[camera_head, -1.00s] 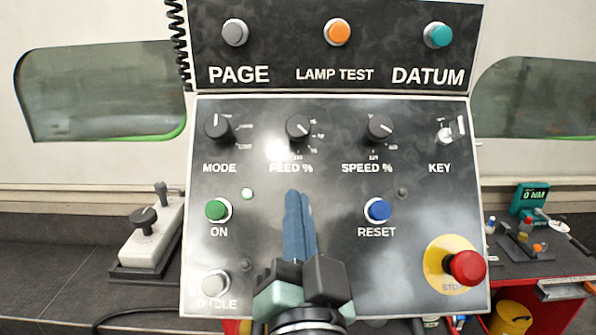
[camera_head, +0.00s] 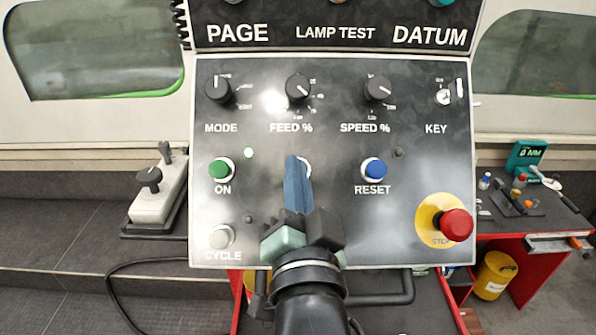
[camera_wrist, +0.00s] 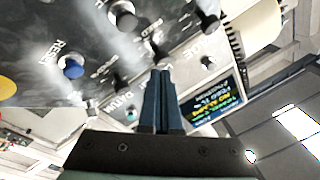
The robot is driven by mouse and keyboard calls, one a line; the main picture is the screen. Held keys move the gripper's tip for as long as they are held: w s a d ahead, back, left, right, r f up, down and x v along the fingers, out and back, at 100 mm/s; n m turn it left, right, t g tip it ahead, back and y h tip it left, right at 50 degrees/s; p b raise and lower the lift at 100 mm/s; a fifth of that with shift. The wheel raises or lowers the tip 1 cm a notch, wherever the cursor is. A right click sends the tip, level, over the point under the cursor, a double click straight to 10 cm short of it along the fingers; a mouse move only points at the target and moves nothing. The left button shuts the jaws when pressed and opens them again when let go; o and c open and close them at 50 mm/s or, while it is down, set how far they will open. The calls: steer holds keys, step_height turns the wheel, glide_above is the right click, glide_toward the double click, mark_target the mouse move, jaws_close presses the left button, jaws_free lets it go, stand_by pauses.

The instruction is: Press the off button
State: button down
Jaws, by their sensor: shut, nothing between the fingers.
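The control panel (camera_head: 330,225) fills the middle of the head view. My gripper (camera_head: 292,160) is in front of it, its two blue fingers together and empty, pointing at the spot between the green ON button (camera_head: 219,169) and the blue RESET button (camera_head: 374,169). A pale button ring (camera_head: 307,168) peeks out to the right of the fingers; the button's cap and label are hidden, so I cannot read it as off. I cannot tell whether the fingertips touch it. In the wrist view the shut fingers (camera_wrist: 161,75) show near the knobs.
A red STOP button (camera_head: 456,225) stands out at the panel's lower right. The CYCLE button (camera_head: 220,237) is lower left. Knobs for MODE (camera_head: 218,88), FEED (camera_head: 298,88) and SPEED (camera_head: 378,89) line the row above. An upper panel (camera_head: 330,18) overhangs.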

steer(key=w+f+b, duration=0.3)
steer(key=w+f, duration=0.1)
steer(key=w, duration=0.1)
steer(key=shift+w+f, duration=0.2)
steer(key=shift+w, duration=0.15)
steer(key=shift+w+f, duration=0.1)
stand_by(1.8)
steer(key=shift+w+f, duration=0.2)
steer(key=shift+w, duration=0.05)
steer(key=shift+w+f+b, duration=0.3)
steer(key=shift+w+b, duration=0.05)
steer(key=shift+b, duration=0.15)
stand_by(0.8)
steer(key=shift+s+r+p, duration=0.55)
steer(key=shift+s, duration=0.15)
steer(key=shift+s+r+p, duration=0.75)
steer(key=shift+s+r, duration=0.05)
steer(key=shift+s, duration=0.2)
steer(key=shift+s+r+p, duration=0.7)
steer(key=shift+s+r, duration=0.05)
steer(key=shift+s, duration=0.25)
